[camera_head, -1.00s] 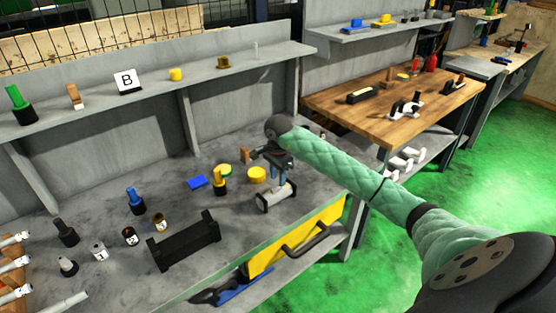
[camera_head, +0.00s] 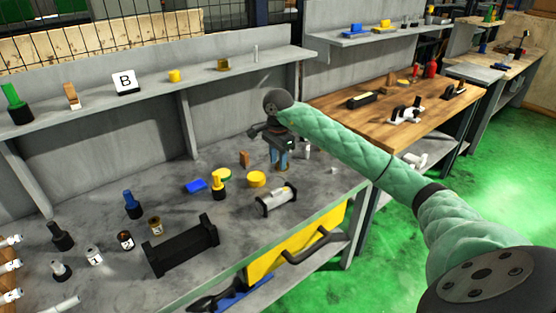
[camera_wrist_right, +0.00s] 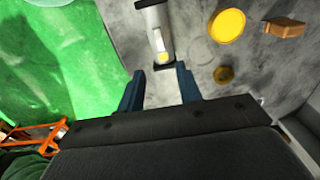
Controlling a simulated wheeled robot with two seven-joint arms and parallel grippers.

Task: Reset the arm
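My right gripper (camera_head: 279,163) hangs over the grey workbench, fingers pointing down. In the right wrist view its two blue fingers (camera_wrist_right: 160,84) stand apart with nothing between them. A silver cylindrical part with black ends (camera_head: 276,201) lies on the bench, in front of and below the gripper and apart from it. My left gripper is not in view.
A black cradle (camera_head: 182,246), yellow disc (camera_head: 256,179), blue block (camera_head: 195,186) and wooden block (camera_head: 244,158) are on the bench. Several small parts stand at left. A shelf (camera_head: 150,96) runs behind. A wooden table (camera_head: 390,125) stands at right.

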